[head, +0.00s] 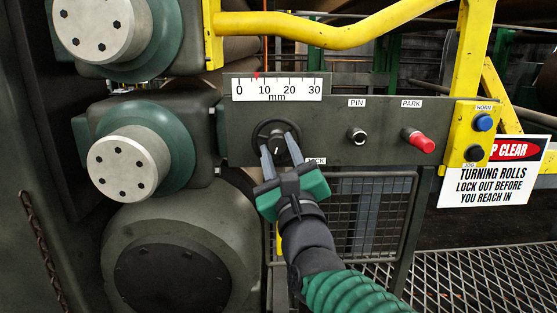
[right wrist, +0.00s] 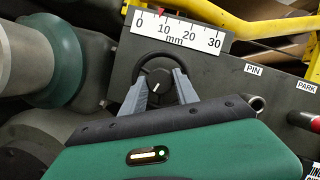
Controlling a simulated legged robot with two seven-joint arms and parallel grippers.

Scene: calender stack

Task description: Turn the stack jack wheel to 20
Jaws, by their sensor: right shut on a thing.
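My right gripper (head: 279,148), with a green body, is shut on the wheel, one finger on each side. The white mm scale (head: 277,89) above runs from 0 to 30. Its red pointer (head: 256,75) stands between 0 and 10, nearer 10. My left gripper is not in view.
Right of the wheel are a PIN knob (head: 357,136), a red PARK knob (head: 418,141) and a blue HORN button (head: 484,122). Roll ends (head: 129,167) project at the left. A yellow rail (head: 345,32) crosses above; a mesh guard (head: 372,215) is below.

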